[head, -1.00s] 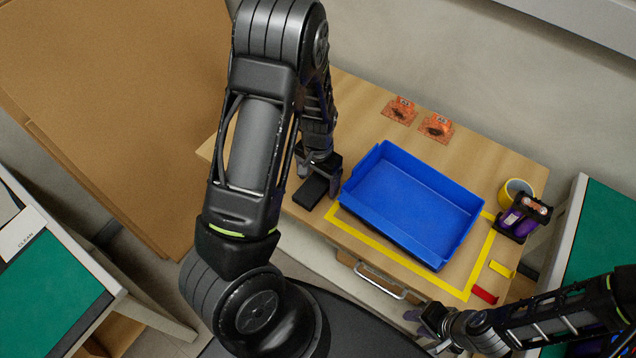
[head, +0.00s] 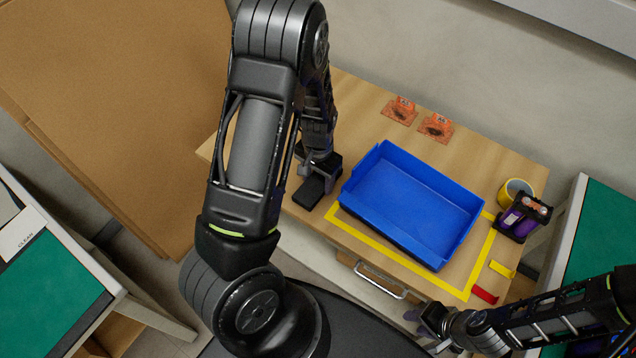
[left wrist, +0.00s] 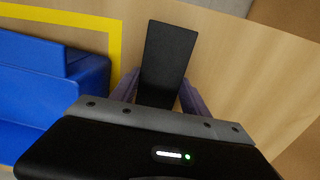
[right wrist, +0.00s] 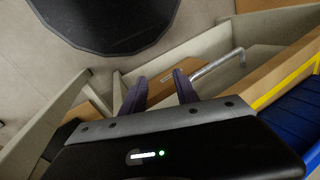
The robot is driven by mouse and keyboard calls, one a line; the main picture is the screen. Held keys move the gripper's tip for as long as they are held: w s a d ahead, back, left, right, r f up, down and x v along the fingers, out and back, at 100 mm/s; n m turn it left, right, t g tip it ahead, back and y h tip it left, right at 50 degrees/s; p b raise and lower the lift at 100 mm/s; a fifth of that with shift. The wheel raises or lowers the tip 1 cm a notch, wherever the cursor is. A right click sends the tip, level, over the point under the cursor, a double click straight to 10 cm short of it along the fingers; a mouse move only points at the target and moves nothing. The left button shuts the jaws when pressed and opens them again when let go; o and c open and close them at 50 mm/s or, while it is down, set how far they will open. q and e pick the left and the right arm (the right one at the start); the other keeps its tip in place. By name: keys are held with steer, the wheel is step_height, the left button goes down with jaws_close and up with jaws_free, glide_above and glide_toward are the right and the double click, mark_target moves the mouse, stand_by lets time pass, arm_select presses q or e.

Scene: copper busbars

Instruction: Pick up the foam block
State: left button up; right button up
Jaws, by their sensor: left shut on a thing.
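The foam block is a black, flat, oblong block (head: 309,191) at the left end of the wooden table, left of the blue tray. It also shows in the left wrist view (left wrist: 168,58), sticking out beyond the fingers. My left gripper (head: 322,170) is shut on the block, with one finger on each side. Its near end is hidden by the gripper body in the left wrist view. I cannot tell whether the block touches the table. My right gripper (right wrist: 160,88) is open and empty, away from the block, near the table's front edge.
A blue tray (head: 352,193) stands inside a yellow tape outline (head: 455,290). A yellow tape roll (head: 507,192) and a purple-and-black item (head: 522,218) stand at the right. A drawer handle (head: 380,283) juts from the front.

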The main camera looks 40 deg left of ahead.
mark_target(318, 182)
arm_select(q)
steer(key=shift+c, duration=0.4)
steer(key=shift+r, duration=0.1)
steer(key=shift+r, duration=0.25)
step_height(318, 182, up, 9)
steer(key=shift+r, duration=0.15)
stand_by(0.4)
